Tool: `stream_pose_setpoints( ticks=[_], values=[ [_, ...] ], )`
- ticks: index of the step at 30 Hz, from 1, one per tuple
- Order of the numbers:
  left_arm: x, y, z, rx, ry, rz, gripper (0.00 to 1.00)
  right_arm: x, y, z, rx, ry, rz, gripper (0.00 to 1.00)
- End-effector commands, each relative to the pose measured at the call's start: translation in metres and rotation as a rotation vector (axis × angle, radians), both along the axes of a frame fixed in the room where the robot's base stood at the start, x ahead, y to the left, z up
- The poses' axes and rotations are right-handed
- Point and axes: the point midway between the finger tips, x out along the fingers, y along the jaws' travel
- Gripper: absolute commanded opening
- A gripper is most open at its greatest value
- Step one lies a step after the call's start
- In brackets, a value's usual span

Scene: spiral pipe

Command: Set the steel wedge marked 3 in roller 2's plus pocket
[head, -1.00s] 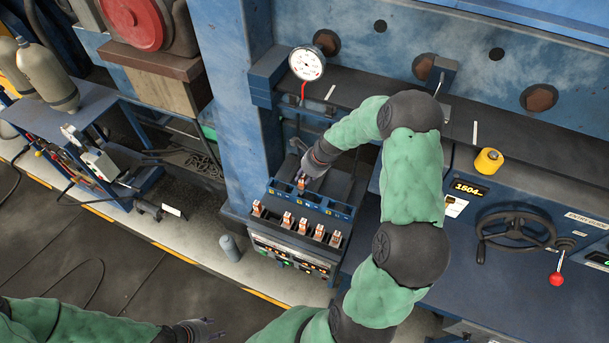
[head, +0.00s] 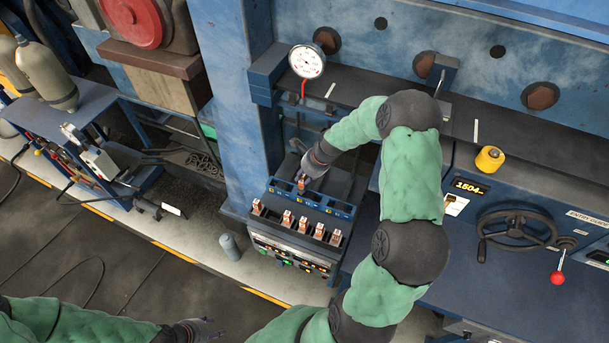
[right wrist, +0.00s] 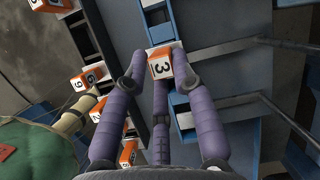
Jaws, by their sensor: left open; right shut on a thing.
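My right gripper (head: 306,177) is shut on the orange and white wedge marked 3 (right wrist: 160,67). It holds the wedge at the blue pocket strip (head: 338,208) on top of the dark cabinet. In the right wrist view the fingers close around the wedge, its 3 facing the camera, with blue pocket openings (right wrist: 184,118) beside it. I cannot tell whether the wedge is inside a pocket or just above one. The pocket markings are too small to read. My left gripper (head: 207,329) is open and empty at the bottom edge, far from the cabinet.
The blue press column (head: 232,110) rises behind left. A dial gauge (head: 307,61) and a handwheel (head: 516,229) are nearby.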

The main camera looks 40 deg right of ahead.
Motion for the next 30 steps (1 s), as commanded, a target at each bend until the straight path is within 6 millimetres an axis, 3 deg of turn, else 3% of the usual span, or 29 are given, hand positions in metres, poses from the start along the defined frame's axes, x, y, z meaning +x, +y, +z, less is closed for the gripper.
stream_pose_setpoints(
  ticks=[30],
  values=[
    [0.000, 0.000, -0.015, 0.000, 0.000, 0.000, 0.45, 0.000, 0.000, -0.022, -0.001, -0.001, 0.001, 0.00]
  ],
)
